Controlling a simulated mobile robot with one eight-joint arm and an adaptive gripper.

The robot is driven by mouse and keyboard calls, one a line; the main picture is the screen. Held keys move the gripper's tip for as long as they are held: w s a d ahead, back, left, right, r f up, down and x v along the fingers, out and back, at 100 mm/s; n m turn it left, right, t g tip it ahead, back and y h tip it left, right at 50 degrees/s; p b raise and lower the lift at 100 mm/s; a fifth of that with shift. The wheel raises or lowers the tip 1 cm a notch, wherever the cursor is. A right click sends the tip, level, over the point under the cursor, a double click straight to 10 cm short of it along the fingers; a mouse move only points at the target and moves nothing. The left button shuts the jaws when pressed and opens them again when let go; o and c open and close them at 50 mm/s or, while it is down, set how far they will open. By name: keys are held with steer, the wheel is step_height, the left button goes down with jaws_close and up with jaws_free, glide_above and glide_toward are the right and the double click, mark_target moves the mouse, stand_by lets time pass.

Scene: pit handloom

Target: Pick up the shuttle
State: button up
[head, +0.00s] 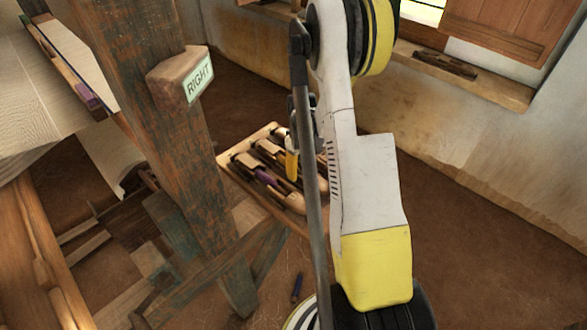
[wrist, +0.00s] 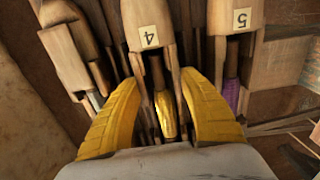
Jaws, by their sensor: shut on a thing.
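Several wooden shuttles lie side by side in a wooden tray (head: 222,168) in the head view. The shuttle marked 4 (wrist: 146,22), with yellow thread, is in the middle of the wrist view. My gripper (wrist: 157,90) has its yellow fingers on both sides of that shuttle and is shut on it. In the head view my gripper (head: 292,163) is low over the tray, partly hidden by my arm. The shuttle marked 5 (wrist: 230,45), with purple thread, lies to the right. Another shuttle (wrist: 65,45) lies to the left. I cannot tell whether shuttle 4 is clear of the tray.
A worn wooden post (head: 165,130) with a RIGHT sign (head: 198,86) stands left of the tray. The loom with its pale cloth (head: 30,85) is at the far left. A window sill (head: 480,78) runs along the back wall. Open floor (head: 480,240) lies at the right.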

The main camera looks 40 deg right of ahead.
steer(key=shift+r, duration=0.1)
steer(key=shift+r+p, duration=0.4)
steer(key=shift+r, duration=0.25)
step_height(320, 180, up, 3)
steer(key=shift+f+p, duration=0.15)
steer(key=shift+p, duration=0.55)
steer(key=s+d+r+p, duration=0.4)
steer(key=s+d+r, duration=0.2)
steer(key=s+d, duration=0.2)
steer(key=shift+d+r, duration=0.25)
steer(key=shift+r, duration=0.15)
